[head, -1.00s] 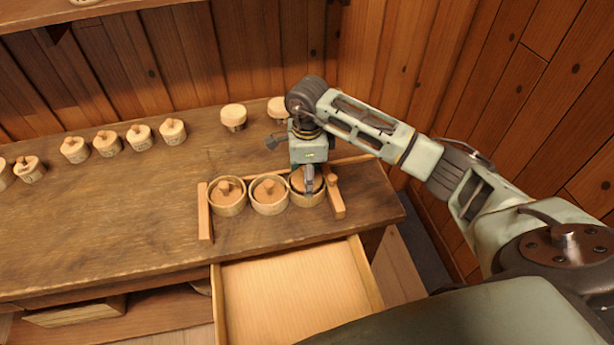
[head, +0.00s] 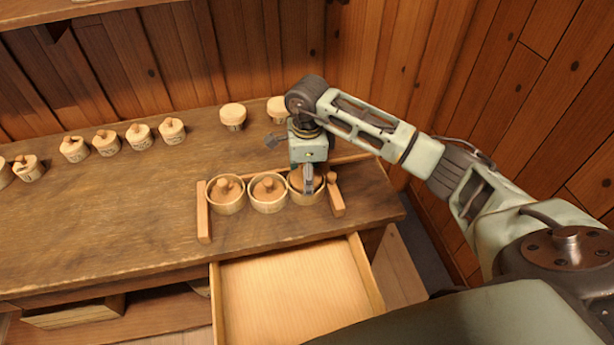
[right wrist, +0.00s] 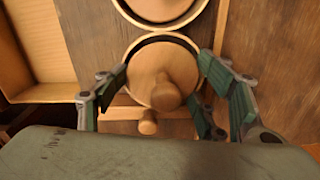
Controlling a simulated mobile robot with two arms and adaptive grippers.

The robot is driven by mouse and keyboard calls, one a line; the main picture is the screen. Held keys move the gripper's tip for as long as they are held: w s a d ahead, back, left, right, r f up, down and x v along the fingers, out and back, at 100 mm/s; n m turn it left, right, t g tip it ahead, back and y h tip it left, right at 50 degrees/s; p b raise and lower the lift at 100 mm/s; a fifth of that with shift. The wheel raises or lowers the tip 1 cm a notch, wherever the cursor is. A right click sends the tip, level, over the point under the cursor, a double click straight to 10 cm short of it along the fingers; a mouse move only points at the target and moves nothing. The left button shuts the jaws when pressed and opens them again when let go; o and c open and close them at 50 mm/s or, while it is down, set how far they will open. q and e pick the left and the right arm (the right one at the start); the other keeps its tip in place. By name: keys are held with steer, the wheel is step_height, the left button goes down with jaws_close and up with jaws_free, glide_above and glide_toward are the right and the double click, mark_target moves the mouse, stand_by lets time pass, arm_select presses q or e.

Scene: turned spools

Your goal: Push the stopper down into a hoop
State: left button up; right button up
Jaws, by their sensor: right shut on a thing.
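Three pale round hoops stand in a row near the table's front edge. The left hoop (head: 226,209) and middle hoop (head: 268,208) each hold a knobbed wooden stopper. My right gripper (head: 308,190) points down over the right hoop (head: 308,203). My left gripper is out of view.
Wooden bars flank the hoops at left (head: 204,212) and right (head: 336,198); the right one carries a small peg (head: 331,178). An open, empty drawer (head: 295,290) juts out in front. Several round wooden pieces (head: 139,137) line the table's back. A plank wall rises behind.

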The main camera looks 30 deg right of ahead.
steer(key=shift+o, duration=0.2)
steer(key=shift+s+a+f, duration=0.1)
steer(key=shift+s+f, duration=0.15)
steer(key=shift+f, duration=0.3)
steer(key=shift+s+f, duration=0.25)
steer(key=shift+f, duration=0.3)
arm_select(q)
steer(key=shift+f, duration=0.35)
arm_select(e)
steer(key=c, duration=0.7)
steer(key=o, duration=2.1)
steer(key=shift+w+f+g, duration=0.3)
steer(key=shift+w+f, duration=0.05)
steer(key=shift+w, duration=0.2)
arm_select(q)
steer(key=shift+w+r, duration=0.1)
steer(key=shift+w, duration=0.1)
arm_select(e)
steer(key=shift+r, duration=0.15)
steer(key=shift+s+r, duration=0.1)
steer(key=shift+r, duration=0.05)
steer(key=o, duration=0.3)
steer(key=shift+d, duration=0.2)
